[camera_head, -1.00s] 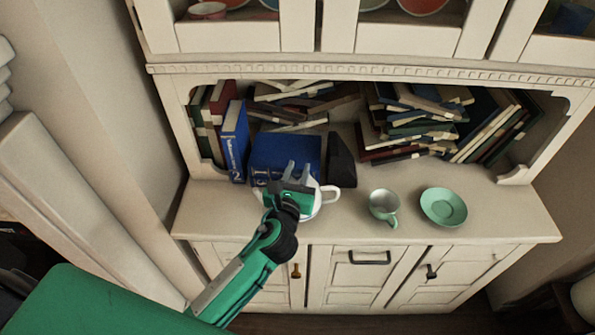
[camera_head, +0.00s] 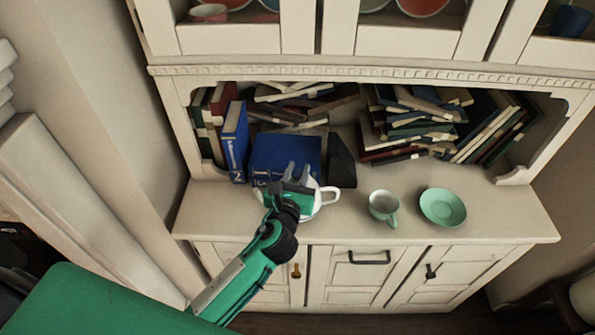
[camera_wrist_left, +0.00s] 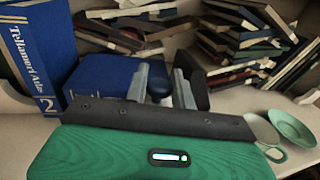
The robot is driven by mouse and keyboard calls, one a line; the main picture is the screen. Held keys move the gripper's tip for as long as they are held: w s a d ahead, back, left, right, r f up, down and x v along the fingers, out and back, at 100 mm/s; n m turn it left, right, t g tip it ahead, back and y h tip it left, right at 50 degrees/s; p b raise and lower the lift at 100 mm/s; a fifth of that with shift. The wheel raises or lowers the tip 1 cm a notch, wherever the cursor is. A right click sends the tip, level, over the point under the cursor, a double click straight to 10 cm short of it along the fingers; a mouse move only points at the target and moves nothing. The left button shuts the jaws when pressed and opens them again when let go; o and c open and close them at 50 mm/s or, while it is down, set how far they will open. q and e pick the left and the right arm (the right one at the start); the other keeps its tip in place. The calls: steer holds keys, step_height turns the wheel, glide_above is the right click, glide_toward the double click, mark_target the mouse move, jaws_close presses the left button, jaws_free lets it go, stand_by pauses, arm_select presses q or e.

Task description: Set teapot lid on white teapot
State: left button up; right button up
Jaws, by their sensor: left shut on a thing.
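The white teapot (camera_head: 328,197) stands on the cabinet counter, mostly hidden behind my left gripper; part of its white body and its handle show on the right. My left gripper (camera_head: 298,171) is over the teapot, its fingers pointing toward the back of the cabinet. In the left wrist view my left gripper (camera_wrist_left: 168,78) is shut on a small dark rounded piece (camera_wrist_left: 159,84), which I take to be the knob of the teapot lid. The rest of the lid is hidden, so I cannot tell whether it touches the teapot. My right gripper is in neither view.
A blue book (camera_head: 270,153) and a dark block (camera_head: 341,162) stand just behind the teapot. A pale green cup (camera_head: 383,204) and a green saucer (camera_head: 443,207) are to its right. Piled books (camera_head: 410,125) fill the shelf behind. The counter's left front (camera_head: 215,215) is clear.

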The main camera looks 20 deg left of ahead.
arm_select(q)
steer(key=shift+p, duration=0.3)
steer(key=shift+f+b, duration=0.45)
steer(key=shift+f, duration=0.25)
stand_by(0.7)
steer(key=o, duration=0.7)
steer(key=shift+r, duration=0.1)
steer(key=s, duration=1.1)
steer(key=shift+d, duration=0.45)
